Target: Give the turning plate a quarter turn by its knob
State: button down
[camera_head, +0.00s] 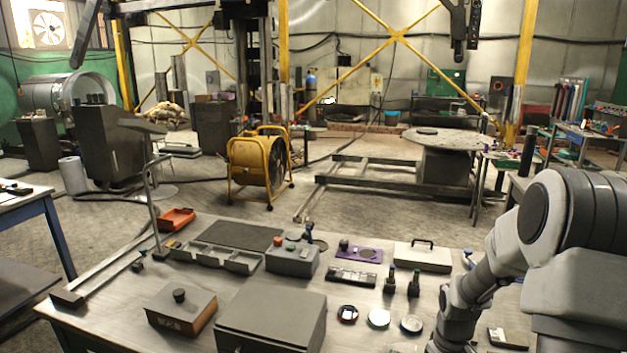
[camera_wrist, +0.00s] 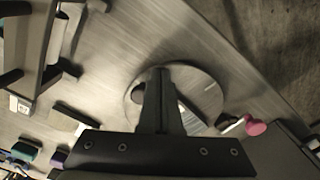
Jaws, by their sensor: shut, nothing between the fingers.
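In the wrist view a round, pale metallic plate (camera_wrist: 207,92) lies flat on the bench, partly covered by my gripper; I take it for the turning plate. My gripper (camera_wrist: 160,72) is shut and empty, its fingers together in front of the plate. I cannot tell whether they touch it. A pink round knob (camera_wrist: 255,127) shows just beyond the plate's lower right edge, beside a short pale and dark piece. Whether this knob belongs to the plate is unclear. In the head view my arm comes down at the right, and I cannot make out the gripper or this plate there.
On the bench (camera_head: 250,222) stand a grey box with buttons (camera_head: 292,260), a purple plate (camera_head: 366,254), a pale case with a handle (camera_head: 423,257), small round dishes (camera_head: 378,318) and a lidded box with a knob (camera_head: 181,309). A bare strip of bench shows in the wrist view's upper middle.

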jog(key=shift+s+f, duration=0.1)
jog(key=shift+f, duration=0.1)
jog(key=shift+d, duration=0.1)
jog(key=shift+w+d+f, duration=0.1)
jog(key=shift+w+d, duration=0.1)
jog(key=shift+w, duration=0.05)
jog(key=shift+w+d, duration=0.15)
jog(key=shift+w, duration=0.05)
dwell(0.5)
jog(key=shift+s, duration=0.1)
jog(key=shift+s+a, duration=0.4)
notch_tip(320, 180, up, 9)
jog(key=p, duration=0.6)
jog(key=shift+w+d+p, duration=0.15)
jog(key=shift+w+p, duration=0.1)
jog(key=shift+p, duration=0.05)
jog(key=shift+r, duration=0.2)
